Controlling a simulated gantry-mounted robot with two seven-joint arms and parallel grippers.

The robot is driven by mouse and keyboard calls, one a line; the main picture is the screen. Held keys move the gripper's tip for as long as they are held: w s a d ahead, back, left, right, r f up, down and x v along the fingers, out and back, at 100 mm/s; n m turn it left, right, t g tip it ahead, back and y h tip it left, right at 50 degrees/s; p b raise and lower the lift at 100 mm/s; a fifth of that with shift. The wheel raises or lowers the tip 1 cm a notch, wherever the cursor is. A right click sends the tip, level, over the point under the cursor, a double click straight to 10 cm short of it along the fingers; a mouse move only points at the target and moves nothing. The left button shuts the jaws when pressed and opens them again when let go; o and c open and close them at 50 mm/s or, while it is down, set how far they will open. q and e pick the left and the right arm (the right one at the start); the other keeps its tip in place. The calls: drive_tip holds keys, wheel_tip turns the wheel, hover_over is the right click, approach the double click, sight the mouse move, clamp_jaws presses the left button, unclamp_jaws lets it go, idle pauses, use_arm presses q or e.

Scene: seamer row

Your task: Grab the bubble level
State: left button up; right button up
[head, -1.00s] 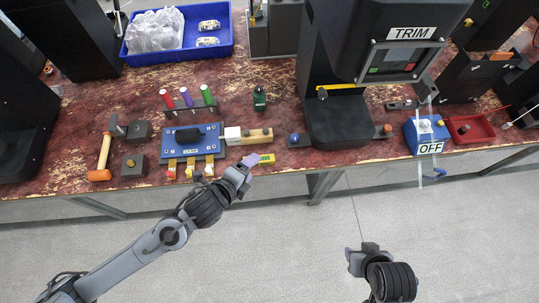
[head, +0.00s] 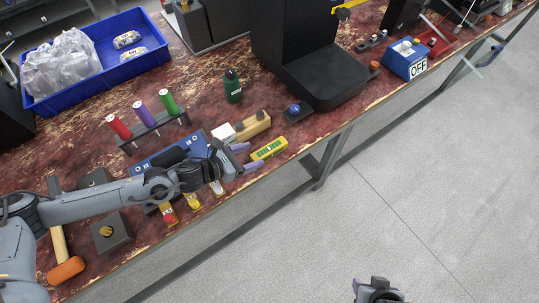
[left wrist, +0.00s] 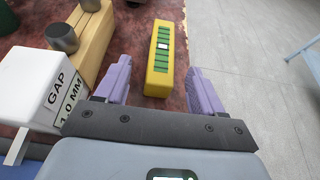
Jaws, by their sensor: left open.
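The bubble level is a small yellow bar with a green strip (head: 269,149). It lies on the worn red table near the front edge, and shows whole in the left wrist view (left wrist: 160,58). My left gripper (head: 246,158) is open, just left of the level in the head view. In the left wrist view its two purple fingers (left wrist: 158,88) stand apart, with the near end of the level between or just ahead of them. I cannot tell whether they touch it. My right gripper (head: 378,285) is at the bottom edge over the floor, its fingers unclear.
A wooden block with dark knobs (head: 253,125) and a white gap block (left wrist: 45,88) sit close left of the level. Open floor lies beyond the table edge.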

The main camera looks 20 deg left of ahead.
sight(266, 151)
use_arm(q)
drive_tip(key=shift+x, duration=1.2)
drive_tip(key=b+x, duration=0.1)
drive_tip(key=x, duration=0.2)
drive_tip(key=shift+d, duration=0.15)
drive_tip(key=shift+w+d+f+b, duration=0.15)
drive_tip(key=shift+w+d+b, duration=0.2)
drive_tip(key=shift+w, duration=0.1)
drive_tip(key=shift+s+a, duration=0.1)
drive_tip(key=shift+c, duration=1.3)
drive_tip(key=c, duration=0.9)
drive_tip(key=shift+o, duration=0.2)
